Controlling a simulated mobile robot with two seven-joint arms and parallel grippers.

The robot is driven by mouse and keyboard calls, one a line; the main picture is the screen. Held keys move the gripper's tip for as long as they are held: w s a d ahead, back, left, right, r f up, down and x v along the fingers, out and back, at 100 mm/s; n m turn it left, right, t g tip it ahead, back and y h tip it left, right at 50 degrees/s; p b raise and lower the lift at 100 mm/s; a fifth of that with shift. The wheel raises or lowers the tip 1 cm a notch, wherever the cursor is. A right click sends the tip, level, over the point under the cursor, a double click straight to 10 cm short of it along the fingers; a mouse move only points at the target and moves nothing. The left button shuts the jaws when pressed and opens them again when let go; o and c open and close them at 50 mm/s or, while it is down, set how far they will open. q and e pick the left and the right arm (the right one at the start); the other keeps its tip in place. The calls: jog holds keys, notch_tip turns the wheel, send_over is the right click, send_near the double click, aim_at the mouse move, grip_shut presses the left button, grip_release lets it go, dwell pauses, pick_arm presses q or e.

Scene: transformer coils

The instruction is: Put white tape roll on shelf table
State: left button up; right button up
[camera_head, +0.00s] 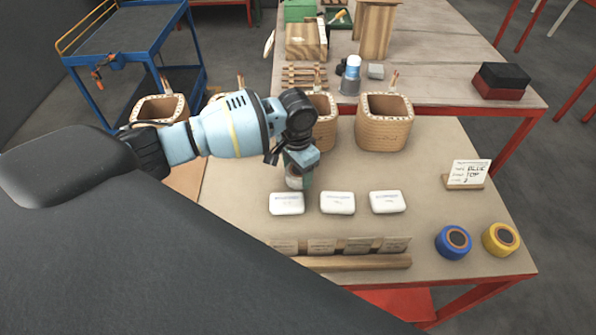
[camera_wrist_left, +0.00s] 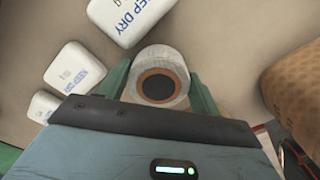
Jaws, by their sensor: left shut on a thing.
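The white tape roll (camera_wrist_left: 182,62) shows between the green fingers of my left gripper (camera_wrist_left: 160,90) in the left wrist view, with its dark core facing the camera. In the head view my left gripper (camera_head: 300,168) points down over the table, behind the row of white packs, and is shut on the roll (camera_head: 294,182), which is partly hidden. I cannot tell whether the roll touches the table. The near work table (camera_head: 480,220) has a beige top. A blue cart with shelves (camera_head: 120,45) stands at the upper left; I cannot tell if it is the shelf table. My right gripper is out of view.
Three white packs (camera_head: 338,203) lie in front of the gripper. Blue (camera_head: 453,242) and yellow (camera_head: 500,239) tape rolls sit at the right front. Several wound coils (camera_head: 384,122) stand behind. A wooden card rack (camera_head: 345,262) lies at the front edge. A sign (camera_head: 467,174) stands at right.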

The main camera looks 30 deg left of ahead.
aim_at(297, 171)
pick_arm(q)
jog(key=shift+f, duration=0.4)
jog(key=shift+f, duration=0.15)
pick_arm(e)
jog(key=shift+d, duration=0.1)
pick_arm(q)
jog(key=o, duration=1)
jog(key=shift+o, duration=0.2)
notch_tip(297, 171, up, 12)
jog(key=p, duration=0.1)
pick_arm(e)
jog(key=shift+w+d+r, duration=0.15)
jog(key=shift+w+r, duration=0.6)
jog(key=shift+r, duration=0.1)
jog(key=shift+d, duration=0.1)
